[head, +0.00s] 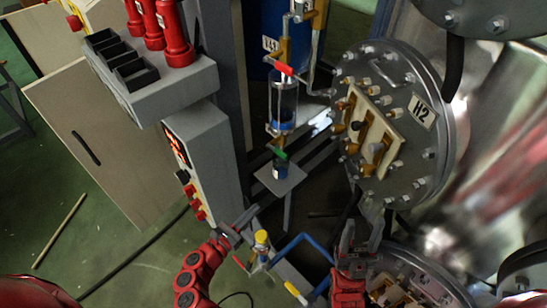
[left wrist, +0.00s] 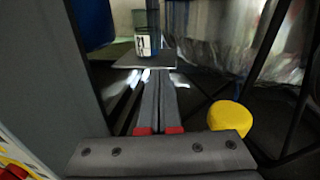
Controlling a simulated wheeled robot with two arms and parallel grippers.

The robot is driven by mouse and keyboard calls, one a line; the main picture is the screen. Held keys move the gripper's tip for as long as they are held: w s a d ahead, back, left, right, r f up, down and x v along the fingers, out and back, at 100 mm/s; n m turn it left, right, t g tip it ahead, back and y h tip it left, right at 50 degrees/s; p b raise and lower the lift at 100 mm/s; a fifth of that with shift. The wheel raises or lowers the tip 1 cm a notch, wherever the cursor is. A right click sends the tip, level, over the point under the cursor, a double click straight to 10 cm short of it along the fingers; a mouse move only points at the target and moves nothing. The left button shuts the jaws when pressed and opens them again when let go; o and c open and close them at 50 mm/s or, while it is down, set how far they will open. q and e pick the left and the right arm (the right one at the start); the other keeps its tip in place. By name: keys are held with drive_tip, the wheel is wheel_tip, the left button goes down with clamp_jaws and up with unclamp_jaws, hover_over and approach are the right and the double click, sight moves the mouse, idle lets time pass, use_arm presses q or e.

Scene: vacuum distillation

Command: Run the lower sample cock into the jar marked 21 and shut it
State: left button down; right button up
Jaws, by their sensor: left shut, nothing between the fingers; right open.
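The jar (head: 281,171) stands upright on a small square plate (head: 292,181) below the sampling line. A green handle (head: 279,154), apparently the lower sample cock's, sits just above the jar. A glass cylinder (head: 284,100) with blue liquid near its bottom hangs higher, under a red handle (head: 284,68). My left gripper (head: 254,211) is shut and empty, below and left of the jar, apart from it; its fingers (left wrist: 163,75) point toward the plate. My right gripper (head: 362,225) is open and empty.
A grey control box (head: 208,150) with a red display stands left of the jar. A yellow knob (head: 262,238) and blue pipes (head: 305,240) lie close to my left gripper.

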sight(277, 151)
use_arm(q)
wheel_tip(277, 151, up, 8)
drive_tip(key=h, duration=0.3)
drive_tip(key=w+d+r+t+p, duration=0.1)
drive_tip(key=w+d+r+p, duration=0.2)
drive_tip(key=w+d+r, duration=0.3)
drive_tip(key=shift+w+d+r+m, duration=0.2)
drive_tip(key=shift+w+d+m, duration=0.1)
drive_tip(key=shift+d, duration=0.2)
